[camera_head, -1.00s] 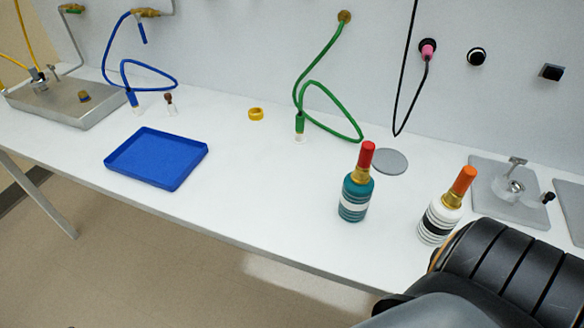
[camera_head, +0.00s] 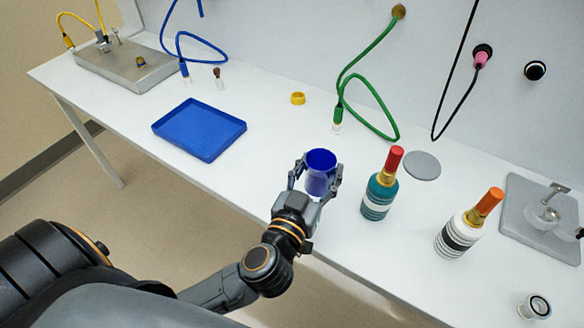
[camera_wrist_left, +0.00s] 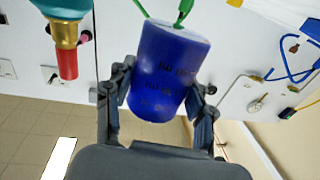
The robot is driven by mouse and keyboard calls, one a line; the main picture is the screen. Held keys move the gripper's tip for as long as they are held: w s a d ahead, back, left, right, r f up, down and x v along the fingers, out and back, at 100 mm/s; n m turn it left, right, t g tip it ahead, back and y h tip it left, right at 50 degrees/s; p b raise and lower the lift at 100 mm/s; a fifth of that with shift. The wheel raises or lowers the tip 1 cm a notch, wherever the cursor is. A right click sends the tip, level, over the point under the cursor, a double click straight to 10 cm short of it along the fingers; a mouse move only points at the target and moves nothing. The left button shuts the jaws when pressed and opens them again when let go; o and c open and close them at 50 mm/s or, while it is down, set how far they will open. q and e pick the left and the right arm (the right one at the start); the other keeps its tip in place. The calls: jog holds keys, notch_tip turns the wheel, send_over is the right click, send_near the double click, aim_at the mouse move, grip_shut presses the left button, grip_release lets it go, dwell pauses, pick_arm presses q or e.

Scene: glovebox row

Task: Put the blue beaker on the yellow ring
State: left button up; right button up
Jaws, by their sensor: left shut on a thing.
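The blue beaker (camera_head: 320,182) is between the fingers of my left gripper (camera_head: 318,171), which is shut on it. It is held roughly upright over the front part of the white table. How high it is above the table is hard to tell. In the left wrist view the blue beaker (camera_wrist_left: 168,72) fills the space between the two fingers (camera_wrist_left: 163,82). The yellow ring (camera_head: 298,98) lies on the table farther back, beyond the beaker and slightly left, with nothing on it. My right gripper is not in view.
A teal bottle with a red cap (camera_head: 378,190) stands close right of the beaker. A white bottle with an orange cap (camera_head: 462,232) is farther right. A blue tray (camera_head: 200,130) lies left. A green hose (camera_head: 375,70) hangs right of the ring. Table between beaker and ring looks clear.

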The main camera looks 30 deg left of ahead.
pick_arm(q)
jog(key=w+d+r+p, duration=0.2)
jog(key=w+d+r, duration=0.1)
jog(key=w+r, duration=0.15)
jog(key=s+a+f+b, duration=0.1)
jog(key=a+f, duration=0.2)
jog(key=a, duration=0.1)
jog(key=s+a+f+b, duration=0.2)
jog(key=a+f, duration=0.1)
jog(key=s+a+f+b, duration=0.2)
jog(key=a+f, duration=0.1)
jog(key=a, duration=0.1)
jog(key=shift+a+f, duration=0.15)
jog(key=shift+a, duration=0.15)
jog(key=shift+s+a+f, duration=0.15)
jog(key=shift+a+f, duration=0.05)
jog(key=shift+f, duration=0.1)
jog(key=f+b, duration=0.2)
jog(key=f, duration=0.1)
jog(key=shift+s+a+f+b, duration=0.1)
jog(key=shift+a+f+b, duration=0.1)
jog(key=shift+b, duration=0.1)
jog(key=shift+r, duration=0.1)
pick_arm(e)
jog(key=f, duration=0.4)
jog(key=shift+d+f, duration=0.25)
pick_arm(q)
jog(key=o, duration=0.9)
jog(key=shift+o, duration=0.2)
